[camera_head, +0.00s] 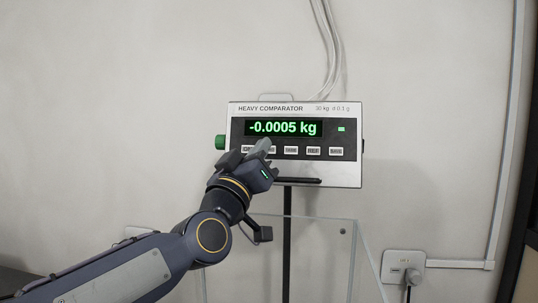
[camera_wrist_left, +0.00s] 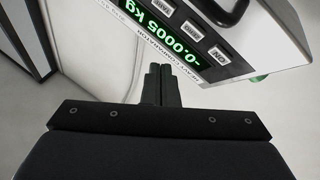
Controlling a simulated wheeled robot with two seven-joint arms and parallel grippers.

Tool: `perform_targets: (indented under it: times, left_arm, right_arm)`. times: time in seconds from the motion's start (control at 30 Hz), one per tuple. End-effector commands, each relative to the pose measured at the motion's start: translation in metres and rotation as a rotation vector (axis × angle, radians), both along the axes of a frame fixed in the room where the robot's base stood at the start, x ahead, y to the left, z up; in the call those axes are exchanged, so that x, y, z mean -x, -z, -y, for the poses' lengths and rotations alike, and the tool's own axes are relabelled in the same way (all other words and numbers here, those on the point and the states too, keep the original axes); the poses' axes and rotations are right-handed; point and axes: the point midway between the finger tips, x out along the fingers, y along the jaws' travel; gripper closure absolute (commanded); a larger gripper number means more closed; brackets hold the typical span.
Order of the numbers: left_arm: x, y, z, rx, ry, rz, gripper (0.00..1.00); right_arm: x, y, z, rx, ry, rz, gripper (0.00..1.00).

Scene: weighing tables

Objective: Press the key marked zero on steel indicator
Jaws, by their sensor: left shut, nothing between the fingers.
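The steel indicator (camera_head: 350,115) is a box on a dark post, marked HEAVY COMPARATOR, with a green display (camera_head: 284,128) reading -0.0005 kg. A row of several pale keys (camera_head: 291,150) runs below the display. My left gripper (camera_head: 266,146) is shut and empty in front of the left keys; contact cannot be told. In the left wrist view, its closed fingers (camera_wrist_left: 160,82) point toward the indicator (camera_wrist_left: 262,45), apart from the keys in the picture. My right gripper is out of view.
A green knob (camera_head: 220,142) sticks out of the indicator's left side. A clear panelled box (camera_head: 345,240) stands below it. Cables (camera_head: 332,50) run up the wall. A wall socket with a plug (camera_head: 405,268) is at lower right. The wall area left of the indicator is clear.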

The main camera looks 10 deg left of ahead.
Motion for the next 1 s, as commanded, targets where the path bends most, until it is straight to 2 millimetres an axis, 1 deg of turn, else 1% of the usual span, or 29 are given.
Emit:
perform_targets:
  times: [0.03,0.2,0.4,1.0]
  left_arm:
    - [-0.008,0.004,0.000,0.000,0.000,-0.001,1.00]
    - [-0.026,0.009,0.000,0.000,0.001,-0.001,1.00]
    - [-0.037,0.011,0.000,0.000,0.000,-0.001,1.00]
    - [-0.038,0.011,0.000,0.000,0.001,0.001,1.00]
  right_arm:
    - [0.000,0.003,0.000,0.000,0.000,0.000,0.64]
    - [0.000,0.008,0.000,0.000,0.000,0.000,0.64]
    - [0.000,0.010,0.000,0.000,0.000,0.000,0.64]
    - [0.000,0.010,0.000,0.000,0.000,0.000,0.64]
